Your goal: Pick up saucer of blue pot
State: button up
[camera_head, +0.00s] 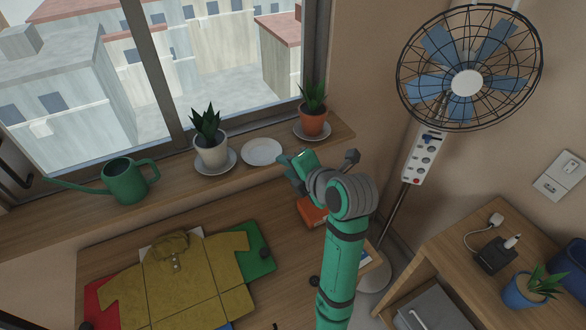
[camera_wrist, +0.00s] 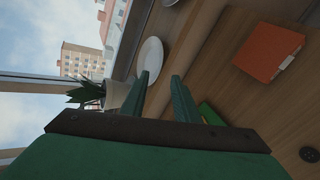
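An empty white saucer (camera_head: 262,152) lies on the wooden windowsill between the white pot and the terracotta pot. It also shows in the wrist view (camera_wrist: 151,58), beyond my fingertips. The blue pot (camera_head: 521,291) with a spiky plant stands apart on the wooden cabinet at the right, with no saucer visible under it. My gripper (camera_head: 288,163) is just right of the empty saucer in the head view. In the wrist view my gripper (camera_wrist: 161,76) has its two green fingers apart with nothing between them.
On the sill, a white pot (camera_head: 211,150) and a terracotta pot (camera_head: 313,122) stand on saucers either side; a green watering can (camera_head: 127,183) is farther left. Below lie an orange box (camera_wrist: 269,52) and a yellow shirt (camera_head: 180,282). A fan (camera_head: 467,83) stands right.

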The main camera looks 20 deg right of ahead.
aim_at(274, 160)
jog(key=x, duration=0.7)
jog(key=shift+w+f, duration=0.15)
jog(key=shift+w, duration=0.15)
grip_shut()
